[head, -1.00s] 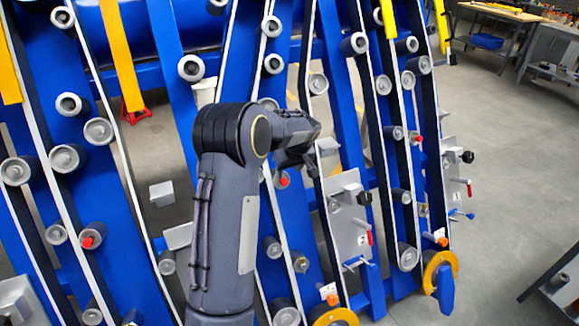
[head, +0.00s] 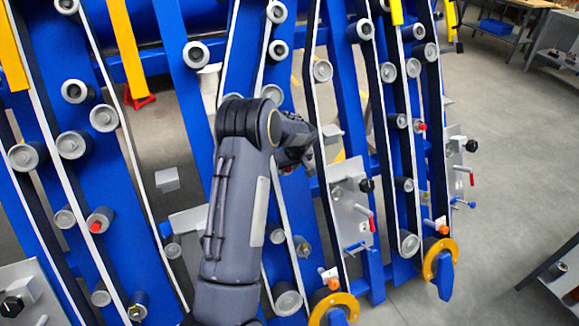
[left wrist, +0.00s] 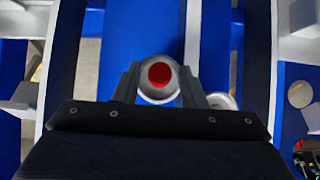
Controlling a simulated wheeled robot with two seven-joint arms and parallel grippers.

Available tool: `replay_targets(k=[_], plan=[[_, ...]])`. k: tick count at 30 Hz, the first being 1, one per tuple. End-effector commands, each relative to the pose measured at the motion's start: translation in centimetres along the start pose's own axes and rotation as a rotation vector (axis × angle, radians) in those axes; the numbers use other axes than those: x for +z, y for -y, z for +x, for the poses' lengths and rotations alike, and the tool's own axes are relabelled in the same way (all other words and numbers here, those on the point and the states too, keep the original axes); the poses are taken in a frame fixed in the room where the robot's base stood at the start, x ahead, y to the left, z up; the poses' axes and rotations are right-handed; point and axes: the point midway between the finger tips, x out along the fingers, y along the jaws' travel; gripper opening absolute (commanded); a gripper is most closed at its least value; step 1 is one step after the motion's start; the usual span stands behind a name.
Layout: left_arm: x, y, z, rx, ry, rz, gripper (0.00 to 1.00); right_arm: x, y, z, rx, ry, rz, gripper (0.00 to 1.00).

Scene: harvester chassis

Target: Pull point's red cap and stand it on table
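A red cap (left wrist: 160,75) sits on the end of a round light-grey point (left wrist: 159,95) that sticks out from the blue machine. In the left wrist view it lies between the two fingers of my left gripper (left wrist: 160,86). The fingers are spread, one on each side of the grey point; I cannot tell whether they touch it. In the head view my left gripper (head: 303,157) is close to the machine's middle, largely hiding this point. Other red caps show on the machine, at the lower left (head: 96,227) and at the right (head: 421,127). My right gripper is not in view.
The blue chassis carries several grey rollers, white-edged belts and a grey plate with a black knob (head: 366,185). Yellow rings (head: 440,259) stick out low down. A workbench (head: 527,14) stands at the far right, and a dark table edge (head: 560,285) at the lower right. The floor between is clear.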

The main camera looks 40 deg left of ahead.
Motion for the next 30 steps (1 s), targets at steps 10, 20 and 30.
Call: replay_targets(k=[10,20,30], plan=[[0.0,0.0,0.0,0.0,0.0,0.0,0.01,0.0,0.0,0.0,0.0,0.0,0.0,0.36],[0.8,-0.1,-1.0,0.001,0.0,0.002,0.01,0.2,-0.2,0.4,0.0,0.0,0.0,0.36],[1.8,-0.1,-2.3,0.0,0.0,0.001,0.01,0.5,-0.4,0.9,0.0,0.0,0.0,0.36]])
